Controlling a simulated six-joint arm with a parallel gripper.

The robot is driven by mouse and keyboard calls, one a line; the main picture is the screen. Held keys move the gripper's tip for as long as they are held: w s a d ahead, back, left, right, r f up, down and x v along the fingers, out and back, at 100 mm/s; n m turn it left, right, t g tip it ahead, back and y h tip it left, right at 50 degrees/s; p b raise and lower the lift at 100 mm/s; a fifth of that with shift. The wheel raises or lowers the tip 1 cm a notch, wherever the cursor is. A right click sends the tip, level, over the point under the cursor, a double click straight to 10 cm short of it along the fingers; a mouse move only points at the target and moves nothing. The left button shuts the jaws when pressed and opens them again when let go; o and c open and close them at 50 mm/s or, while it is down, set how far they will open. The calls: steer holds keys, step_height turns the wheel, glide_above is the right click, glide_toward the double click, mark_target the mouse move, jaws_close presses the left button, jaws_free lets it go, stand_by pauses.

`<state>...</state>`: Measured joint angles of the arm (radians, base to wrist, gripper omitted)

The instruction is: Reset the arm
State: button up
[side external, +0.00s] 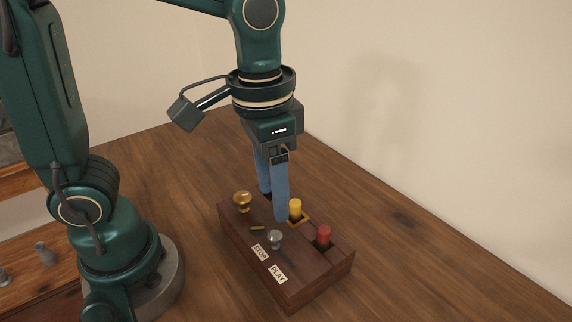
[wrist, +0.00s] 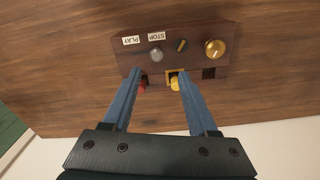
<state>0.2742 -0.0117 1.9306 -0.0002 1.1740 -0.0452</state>
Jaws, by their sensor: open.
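My gripper (side external: 273,197) points down over a dark wooden box (side external: 297,297), its blue fingers apart. In the wrist view the two blue fingers (wrist: 156,90) are spread with a gap between them, the yellow peg (wrist: 175,84) showing between their tips. The box carries a brass knob (side external: 242,199), a silver knob (side external: 275,238), the yellow peg (side external: 295,208) and a red peg (side external: 323,234). Labels STOP (side external: 260,252) and PLAY (side external: 278,274) lie beside the silver knob. In the side view the fingers hide part of the box top; contact cannot be told.
The wooden table (side external: 420,255) is bare to the right of the box. A pale wall (side external: 450,110) stands behind it. Shelves with small grey objects (side external: 45,254) show at the far left, beyond my base.

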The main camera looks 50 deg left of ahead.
steer(key=s+a+r+n+t, duration=0.1)
steer(key=s+a+n+t, duration=0.1)
steer(key=s+a+t, duration=0.2)
steer(key=shift+s+a+n+t, duration=0.3)
steer(key=shift+a+t, duration=0.2)
steer(key=shift+a, duration=0.45)
stand_by(0.3)
